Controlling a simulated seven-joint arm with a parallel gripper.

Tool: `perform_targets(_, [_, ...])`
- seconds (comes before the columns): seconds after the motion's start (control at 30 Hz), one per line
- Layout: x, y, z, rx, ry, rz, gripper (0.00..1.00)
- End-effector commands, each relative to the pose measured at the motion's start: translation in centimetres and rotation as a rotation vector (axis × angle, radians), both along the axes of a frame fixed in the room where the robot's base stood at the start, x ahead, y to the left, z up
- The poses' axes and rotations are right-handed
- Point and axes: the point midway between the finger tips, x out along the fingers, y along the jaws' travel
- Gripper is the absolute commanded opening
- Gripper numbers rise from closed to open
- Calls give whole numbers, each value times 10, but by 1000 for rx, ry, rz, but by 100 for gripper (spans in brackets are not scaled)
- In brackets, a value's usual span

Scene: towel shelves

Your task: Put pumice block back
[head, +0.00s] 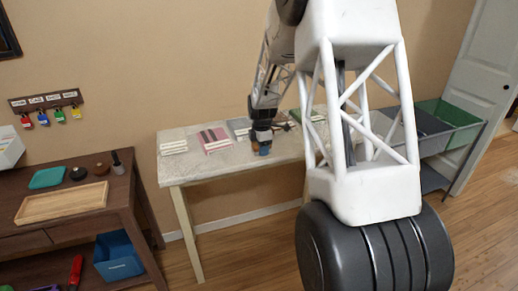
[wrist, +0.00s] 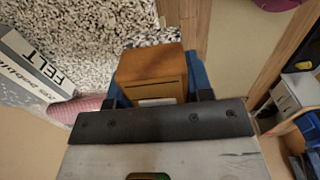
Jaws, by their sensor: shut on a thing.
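In the head view the block is mostly hidden by the gripper. The wrist view shows the speckled tabletop (wrist: 85,45) behind and left of the block.
A white and grey item marked FELT (wrist: 40,65) and a pink rolled thing (wrist: 75,108) lie left of the gripper. Several flat packs, one pink and striped (head: 215,140), lie on the table. A brown bench (head: 120,200) stands left; a green bin (head: 448,115) is right.

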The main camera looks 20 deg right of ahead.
Motion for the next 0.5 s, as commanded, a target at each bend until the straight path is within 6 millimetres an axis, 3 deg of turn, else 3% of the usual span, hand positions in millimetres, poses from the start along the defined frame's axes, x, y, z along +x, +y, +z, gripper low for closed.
perform_targets(0.3, [39,-7,-4,0,1,0,17])
perform_targets(0.5, [53,-9,-5,0,0,0,17])
